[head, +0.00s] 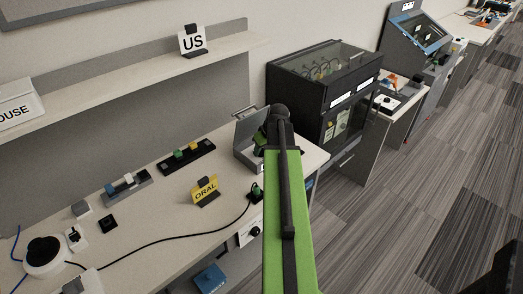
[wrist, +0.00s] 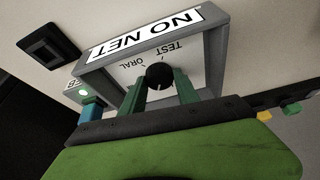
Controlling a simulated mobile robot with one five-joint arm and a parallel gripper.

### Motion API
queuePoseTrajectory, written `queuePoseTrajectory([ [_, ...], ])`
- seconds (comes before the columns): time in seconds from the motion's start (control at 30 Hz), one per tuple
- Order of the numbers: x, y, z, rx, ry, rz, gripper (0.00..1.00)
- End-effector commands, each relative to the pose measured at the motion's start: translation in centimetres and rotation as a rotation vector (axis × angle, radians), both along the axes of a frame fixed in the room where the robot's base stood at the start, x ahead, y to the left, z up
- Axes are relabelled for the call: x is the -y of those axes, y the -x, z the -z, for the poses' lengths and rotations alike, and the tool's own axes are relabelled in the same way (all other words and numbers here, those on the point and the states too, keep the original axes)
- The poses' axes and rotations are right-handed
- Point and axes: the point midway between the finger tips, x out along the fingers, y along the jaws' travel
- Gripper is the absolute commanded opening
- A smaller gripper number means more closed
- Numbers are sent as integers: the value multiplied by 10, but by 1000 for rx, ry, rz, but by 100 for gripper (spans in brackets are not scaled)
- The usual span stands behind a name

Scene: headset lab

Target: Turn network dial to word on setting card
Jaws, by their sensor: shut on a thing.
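The network dial (wrist: 158,72) is a black round knob on a pale panel in the wrist view. Which word the dial points to is unclear. In the head view a yellow card (head: 205,188) reading ORAL stands on the desk. My arm hides the dial there; the grey box (head: 246,138) beside my gripper shows partly.
The desk (head: 150,240) holds blocks in a dark rack (head: 187,158), a black cable (head: 165,240) and a round white device (head: 45,255). A dark glass-fronted cabinet (head: 325,90) stands right of the desk.

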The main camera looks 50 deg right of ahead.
Motion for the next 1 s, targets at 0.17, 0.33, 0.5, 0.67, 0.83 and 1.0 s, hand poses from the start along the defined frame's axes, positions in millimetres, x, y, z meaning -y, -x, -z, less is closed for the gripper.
queuePoseTrajectory([
  [0.17,-3,0,0,-2,-1,162,0],
  [0.33,-3,0,0,-2,0,324,0],
  [0.5,-4,-1,0,-1,0,486,0],
  [0.67,-4,-2,0,-2,0,630,0],
  [0.83,-4,-3,0,-2,0,764,0],
  [1.0,-4,-3,0,-2,-2,870,0],
])
